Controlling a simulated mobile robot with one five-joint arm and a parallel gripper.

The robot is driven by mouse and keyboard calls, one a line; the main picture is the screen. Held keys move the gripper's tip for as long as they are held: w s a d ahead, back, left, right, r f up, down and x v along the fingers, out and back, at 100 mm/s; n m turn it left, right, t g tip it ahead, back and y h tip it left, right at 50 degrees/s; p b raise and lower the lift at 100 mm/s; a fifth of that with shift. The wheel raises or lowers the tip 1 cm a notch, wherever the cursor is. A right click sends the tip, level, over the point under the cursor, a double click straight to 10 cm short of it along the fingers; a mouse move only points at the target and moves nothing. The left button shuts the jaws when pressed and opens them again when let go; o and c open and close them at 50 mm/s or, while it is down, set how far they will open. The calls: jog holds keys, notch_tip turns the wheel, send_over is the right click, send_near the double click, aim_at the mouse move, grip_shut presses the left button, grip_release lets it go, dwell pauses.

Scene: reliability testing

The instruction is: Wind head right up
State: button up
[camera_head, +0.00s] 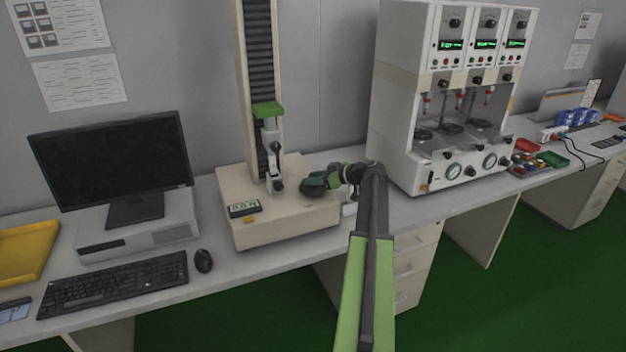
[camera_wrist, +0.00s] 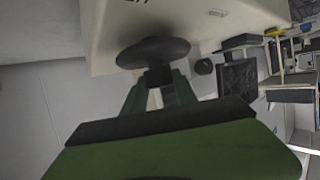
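The test stand (camera_head: 285,215) has a tall column with a green-topped head (camera_head: 267,110) partway up it and a grip hanging below. A dark round handwheel (camera_head: 312,188) is at the right of its base. The wheel shows as a dark disc in the wrist view (camera_wrist: 152,52). My gripper (camera_head: 328,180) is at the wheel from the right. In the wrist view its green fingers (camera_wrist: 158,82) narrow towards a black block in front of the disc. I cannot tell whether that block is a knob between the fingers or the fingertips themselves.
A monitor (camera_head: 110,165), keyboard (camera_head: 115,283) and mouse (camera_head: 203,260) are to the left of the stand. A white three-station tester (camera_head: 400,95) stands close to the right. Coloured trays (camera_head: 527,145) lie farther right. The green floor in front is clear.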

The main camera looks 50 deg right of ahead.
grip_shut()
